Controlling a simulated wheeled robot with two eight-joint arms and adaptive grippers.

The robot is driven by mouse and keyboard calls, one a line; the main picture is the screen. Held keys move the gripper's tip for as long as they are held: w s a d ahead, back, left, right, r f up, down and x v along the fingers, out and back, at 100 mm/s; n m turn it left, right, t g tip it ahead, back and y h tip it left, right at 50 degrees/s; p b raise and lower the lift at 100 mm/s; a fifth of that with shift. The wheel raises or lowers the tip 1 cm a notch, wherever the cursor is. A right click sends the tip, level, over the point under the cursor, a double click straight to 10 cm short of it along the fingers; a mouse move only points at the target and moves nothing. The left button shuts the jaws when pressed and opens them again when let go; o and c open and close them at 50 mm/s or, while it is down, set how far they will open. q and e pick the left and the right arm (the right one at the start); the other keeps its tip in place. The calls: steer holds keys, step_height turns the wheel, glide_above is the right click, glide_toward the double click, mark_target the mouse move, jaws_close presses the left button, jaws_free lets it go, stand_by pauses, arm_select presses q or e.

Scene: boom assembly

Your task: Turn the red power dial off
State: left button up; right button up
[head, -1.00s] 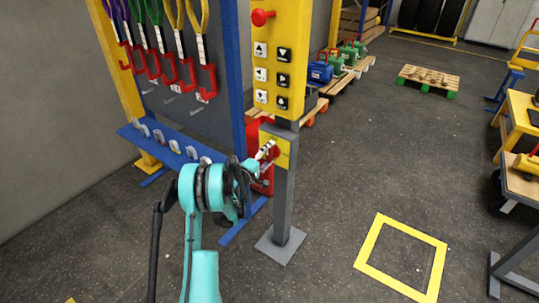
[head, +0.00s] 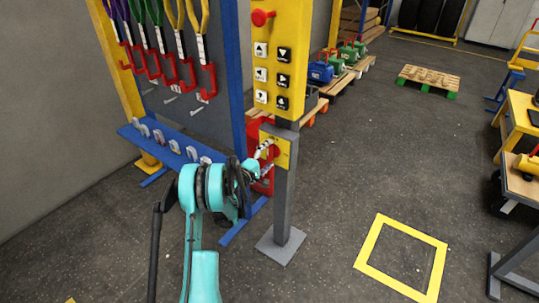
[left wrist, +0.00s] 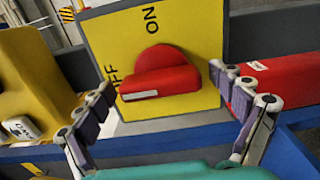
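The red power dial (left wrist: 160,75) sits on a yellow panel (left wrist: 195,30) in the left wrist view. "ON" is printed above it and "OFF" at its left. Its raised bar lies nearly level in the picture, and the white mark on it is at the left end, beside OFF. My left gripper (left wrist: 160,82) is open in front of the dial, with one finger on each side and nothing held. In the head view the left gripper (head: 265,160) is at the yellow dial panel (head: 283,146) on the post and largely covers the dial. My right gripper is not in view.
A grey post (head: 284,205) carries the dial panel and, above it, a yellow button box (head: 280,55) with a red knob (head: 262,17). A blue rack (head: 165,147) with hooks and slings stands to the left. The floor to the right is open around a yellow square outline (head: 400,255).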

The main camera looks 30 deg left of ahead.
arm_select(q)
steer(key=shift+s, duration=0.1)
steer(key=s, duration=1.1)
steer(key=shift+s+a, duration=0.4)
